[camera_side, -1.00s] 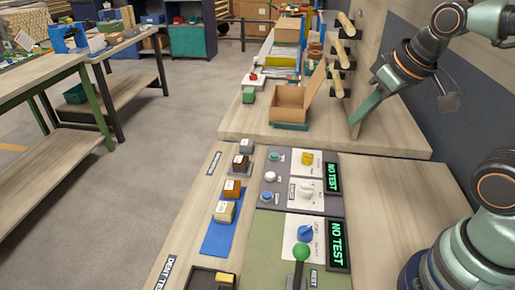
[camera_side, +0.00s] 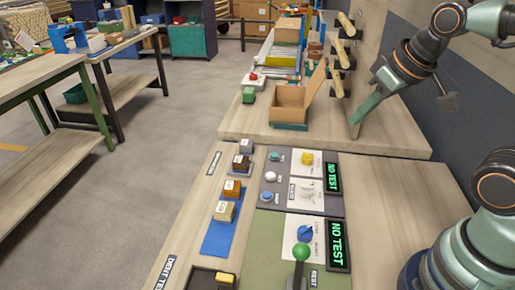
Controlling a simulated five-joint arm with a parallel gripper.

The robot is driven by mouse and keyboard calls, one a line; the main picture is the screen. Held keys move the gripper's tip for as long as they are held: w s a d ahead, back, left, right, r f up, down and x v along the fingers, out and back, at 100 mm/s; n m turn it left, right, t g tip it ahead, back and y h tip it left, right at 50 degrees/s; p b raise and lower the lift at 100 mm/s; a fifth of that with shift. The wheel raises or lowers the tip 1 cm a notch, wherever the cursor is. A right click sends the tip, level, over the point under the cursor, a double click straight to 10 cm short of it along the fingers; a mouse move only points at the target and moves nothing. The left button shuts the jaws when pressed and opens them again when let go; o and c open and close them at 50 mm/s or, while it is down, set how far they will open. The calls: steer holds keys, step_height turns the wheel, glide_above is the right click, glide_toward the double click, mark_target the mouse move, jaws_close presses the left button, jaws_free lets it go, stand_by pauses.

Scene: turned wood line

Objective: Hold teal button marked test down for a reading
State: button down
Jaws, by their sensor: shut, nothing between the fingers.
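The teal button (camera_side: 275,156) sits at the far left of the grey upper panel (camera_side: 262,211); its marking is too small to read. Below it are a white button (camera_side: 270,177) and a blue button (camera_side: 267,197). Two black displays, the upper one (camera_side: 333,178) and the lower one (camera_side: 338,244), read "NO TEST" in green. My gripper (camera_side: 355,121) is shut and empty, pointing down over the wooden bench behind and right of the panel. It is well apart from the teal button.
Yellow (camera_side: 306,158), white (camera_side: 307,189) and blue (camera_side: 305,233) knobs and a green-topped lever (camera_side: 301,252) stand on the panels. Several small blocks line the left, some on a blue mat (camera_side: 216,240). An open cardboard box (camera_side: 290,101) stands behind, left of my gripper.

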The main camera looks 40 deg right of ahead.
steer(key=w+f+n+t, duration=0.2)
steer(key=w+f+n, duration=0.2)
steer(key=w, duration=0.9)
steer(key=n+t, duration=0.2)
steer(key=n, duration=0.3)
glide_above(278, 156)
step_height(278, 156, down, 9)
steer(key=shift+a+r, duration=0.2)
steer(key=shift+f, duration=4.4)
steer(key=shift+f, duration=0.4)
steer(key=shift+f, duration=0.4)
